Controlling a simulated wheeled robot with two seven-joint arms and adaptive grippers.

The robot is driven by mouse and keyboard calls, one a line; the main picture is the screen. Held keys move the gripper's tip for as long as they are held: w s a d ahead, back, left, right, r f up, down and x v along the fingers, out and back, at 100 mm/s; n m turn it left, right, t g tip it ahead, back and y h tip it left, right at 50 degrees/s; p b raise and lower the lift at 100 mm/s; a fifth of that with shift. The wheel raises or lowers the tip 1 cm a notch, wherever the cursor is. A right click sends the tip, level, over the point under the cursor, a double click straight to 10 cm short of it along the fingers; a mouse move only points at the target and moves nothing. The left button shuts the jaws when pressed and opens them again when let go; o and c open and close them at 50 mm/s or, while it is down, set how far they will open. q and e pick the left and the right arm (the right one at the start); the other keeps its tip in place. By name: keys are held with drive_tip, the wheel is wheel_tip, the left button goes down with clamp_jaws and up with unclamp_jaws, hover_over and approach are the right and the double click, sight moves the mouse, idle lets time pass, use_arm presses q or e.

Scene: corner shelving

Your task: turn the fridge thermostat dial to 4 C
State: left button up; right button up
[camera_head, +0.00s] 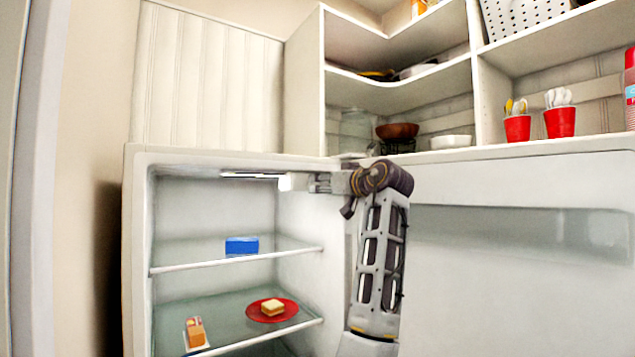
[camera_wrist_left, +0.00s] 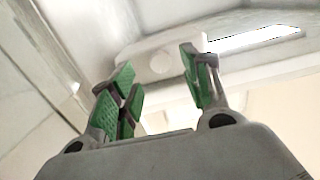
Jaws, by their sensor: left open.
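The open fridge (camera_head: 136,250) shows its inside at the left of the head view. A small white thermostat housing (camera_head: 292,181) is high inside, by the right wall near the ceiling. In the left wrist view, the pale housing (camera_wrist_left: 190,42) carries a round white dial (camera_wrist_left: 160,62); its markings are not readable. My left gripper (camera_head: 318,182) reaches leftward to the housing. In the wrist view, my left gripper (camera_wrist_left: 155,82) is open, its green pads to either side of the dial, apparently not touching it. My right gripper is out of view.
A lit lamp strip (camera_head: 250,175) runs along the fridge ceiling. A blue box (camera_head: 241,246) is on the upper glass shelf. A red plate (camera_head: 272,311) with food is lower. The fridge door (camera_head: 510,200) stands open at right, beside my arm. Corner shelves (camera_head: 400,92) rise behind.

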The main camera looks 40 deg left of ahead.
sight(314, 184)
use_arm(q)
drive_tip(key=p+x, duration=0.1)
drive_tip(key=x, duration=0.3)
idle(0.3)
drive_tip(key=c, duration=1)
drive_tip(key=shift+c, duration=0.2)
drive_tip(key=shift+m, duration=2.2)
